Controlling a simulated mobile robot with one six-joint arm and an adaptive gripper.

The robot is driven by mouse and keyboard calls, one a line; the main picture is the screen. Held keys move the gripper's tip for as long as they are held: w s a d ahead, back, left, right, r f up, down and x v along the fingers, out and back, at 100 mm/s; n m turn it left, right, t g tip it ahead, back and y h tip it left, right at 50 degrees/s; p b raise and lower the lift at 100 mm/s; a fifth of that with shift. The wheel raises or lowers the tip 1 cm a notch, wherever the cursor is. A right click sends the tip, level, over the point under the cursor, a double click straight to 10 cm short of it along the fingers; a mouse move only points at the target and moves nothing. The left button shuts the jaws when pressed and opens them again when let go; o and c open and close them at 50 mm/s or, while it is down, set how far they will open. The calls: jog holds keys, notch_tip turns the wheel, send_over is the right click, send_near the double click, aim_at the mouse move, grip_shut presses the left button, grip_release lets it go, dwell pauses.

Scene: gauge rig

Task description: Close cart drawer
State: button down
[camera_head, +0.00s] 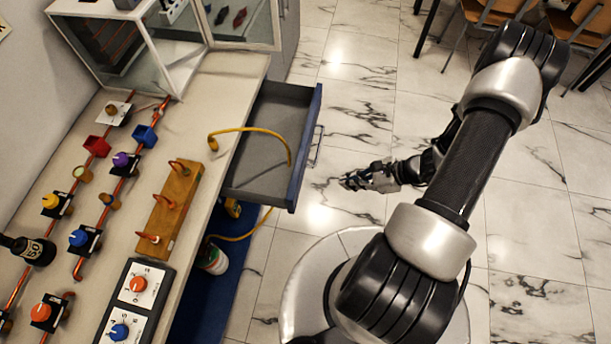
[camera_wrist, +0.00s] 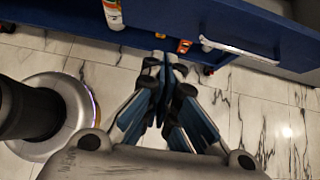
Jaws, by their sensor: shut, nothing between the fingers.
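The cart drawer (camera_head: 262,150) is pulled out from the cart below the worktop in the head view. It has a grey inside and a blue front with a metal handle (camera_head: 316,146). My gripper (camera_head: 350,181) is to the right of the drawer front, apart from it, over the floor. In the wrist view my gripper (camera_wrist: 160,62) has its fingers together with nothing between them. The blue drawer front (camera_wrist: 275,35) and its pale handle (camera_wrist: 238,52) are ahead and to the right of the fingers.
A yellow cable (camera_head: 262,131) hangs from the worktop over the open drawer. A spray can (camera_head: 213,259) stands on the blue lower shelf. The worktop (camera_head: 225,85) holds valves, a wooden peg block (camera_head: 170,208) and a glass cabinet (camera_head: 165,45). Chairs stand at the top right; the tiled floor between is free.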

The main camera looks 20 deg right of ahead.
jog(key=a+r+b+x, duration=0.1)
jog(key=b+x, duration=0.2)
jog(key=x, duration=1)
jog(key=shift+w+a+r, duration=0.25)
jog(key=shift+w+r, duration=0.15)
